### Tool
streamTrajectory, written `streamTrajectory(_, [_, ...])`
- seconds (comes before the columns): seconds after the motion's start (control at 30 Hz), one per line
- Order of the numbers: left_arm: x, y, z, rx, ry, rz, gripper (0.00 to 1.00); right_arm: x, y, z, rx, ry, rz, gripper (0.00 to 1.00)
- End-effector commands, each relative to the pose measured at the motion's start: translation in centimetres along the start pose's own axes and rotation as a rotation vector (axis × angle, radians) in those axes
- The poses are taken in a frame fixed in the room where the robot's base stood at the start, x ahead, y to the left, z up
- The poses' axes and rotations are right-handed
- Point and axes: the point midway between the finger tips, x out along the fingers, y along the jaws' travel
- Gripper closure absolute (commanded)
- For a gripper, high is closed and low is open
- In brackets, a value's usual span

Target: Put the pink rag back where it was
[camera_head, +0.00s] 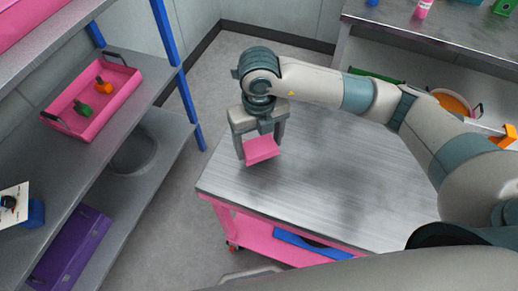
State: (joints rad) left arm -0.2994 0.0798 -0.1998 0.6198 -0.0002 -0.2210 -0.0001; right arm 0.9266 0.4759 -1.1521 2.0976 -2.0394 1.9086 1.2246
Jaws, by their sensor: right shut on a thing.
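The pink rag (261,150) is a small flat pink piece near the left corner of the metal-topped cart. My right gripper (260,147) points down and is shut on the rag, with a finger on each side of it. I cannot tell whether the rag touches the cart top or hangs just above it. My left gripper is not in view.
The pink cart (330,190) has a mostly bare top. At left, a shelf with blue posts holds a pink tray (98,100) with small green and orange items, and a purple crate (72,245) below. A bench (430,50) stands behind right.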

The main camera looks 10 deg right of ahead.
Motion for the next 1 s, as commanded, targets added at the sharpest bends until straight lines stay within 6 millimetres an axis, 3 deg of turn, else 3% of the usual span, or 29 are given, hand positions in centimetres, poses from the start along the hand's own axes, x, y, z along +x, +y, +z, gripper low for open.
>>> streamTrajectory(0.17, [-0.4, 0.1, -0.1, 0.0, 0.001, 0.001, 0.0, 0.4, 0.0, 0.0, 0.001, 0.002, -0.001, 0.48])
streamTrajectory(0.5, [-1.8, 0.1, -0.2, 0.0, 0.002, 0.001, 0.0, 3.8, 0.0, 0.0, 0.001, 0.001, 0.001, 0.48])
streamTrajectory(0.93, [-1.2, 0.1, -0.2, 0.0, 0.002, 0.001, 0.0, 4.4, 0.0, 0.0, 0.0, 0.0, 0.0, 0.48])
streamTrajectory(0.97, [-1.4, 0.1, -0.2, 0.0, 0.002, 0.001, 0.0, 4.2, 0.0, 0.0, 0.0, 0.0, 0.0, 0.2])
streamTrajectory(1.0, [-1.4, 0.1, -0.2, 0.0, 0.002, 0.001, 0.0, 4.2, 0.0, 0.0, 0.001, 0.0, 0.0, 0.11])
